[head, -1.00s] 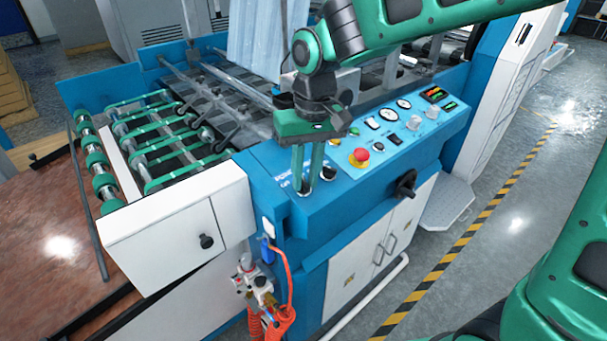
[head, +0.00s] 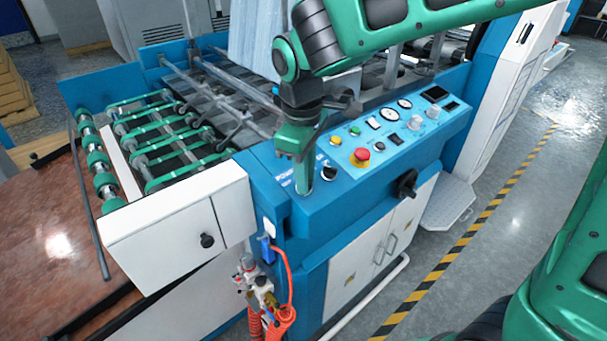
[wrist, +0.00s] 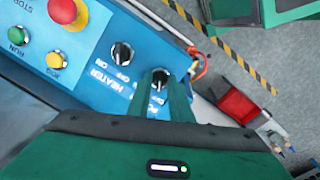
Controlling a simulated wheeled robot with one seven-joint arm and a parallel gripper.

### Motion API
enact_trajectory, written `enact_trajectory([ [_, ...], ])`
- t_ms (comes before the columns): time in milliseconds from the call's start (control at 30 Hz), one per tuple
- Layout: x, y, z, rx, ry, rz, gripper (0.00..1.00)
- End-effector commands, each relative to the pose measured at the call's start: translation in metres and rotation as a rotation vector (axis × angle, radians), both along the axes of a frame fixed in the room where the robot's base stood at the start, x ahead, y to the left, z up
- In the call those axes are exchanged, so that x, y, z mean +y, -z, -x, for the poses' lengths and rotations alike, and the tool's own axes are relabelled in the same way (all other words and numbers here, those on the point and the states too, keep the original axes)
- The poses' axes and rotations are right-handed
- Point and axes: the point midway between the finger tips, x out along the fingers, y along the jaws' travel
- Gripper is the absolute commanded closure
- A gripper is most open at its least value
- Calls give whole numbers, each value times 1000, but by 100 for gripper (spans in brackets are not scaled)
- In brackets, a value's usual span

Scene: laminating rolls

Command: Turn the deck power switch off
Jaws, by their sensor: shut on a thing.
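The deck power switch is a small black rotary knob (wrist: 160,76) on the blue panel in the wrist view, beside partly covered lettering that includes "OFF". My gripper (wrist: 163,92) is shut on this knob, its green fingers reaching down to it. In the head view my gripper (head: 303,190) points down at the panel's near left corner and hides the knob. The heater switch (wrist: 122,52), a similar black knob labelled HEATER with OFF and ON, sits beside it, free of the fingers. It also shows in the head view (head: 329,172).
The red emergency button (head: 360,157) on its yellow base stands close by, with green and yellow buttons and gauges beyond. The panel's displays (head: 435,94) are dark. An orange hose (head: 287,285) hangs below.

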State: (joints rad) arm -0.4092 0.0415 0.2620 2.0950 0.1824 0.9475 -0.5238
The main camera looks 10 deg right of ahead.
Motion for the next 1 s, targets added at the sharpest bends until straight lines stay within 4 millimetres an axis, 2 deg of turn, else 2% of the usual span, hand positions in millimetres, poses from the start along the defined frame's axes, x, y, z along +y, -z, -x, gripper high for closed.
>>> enact_trajectory([
  [300,1,0,1,-9,-75,13,100],
  [700,1,0,1,-9,-82,15,100],
  [733,1,0,1,-9,-82,15,79],
  [767,1,0,1,-9,-82,15,73],
  [1000,1,0,1,-9,-81,14,73],
])
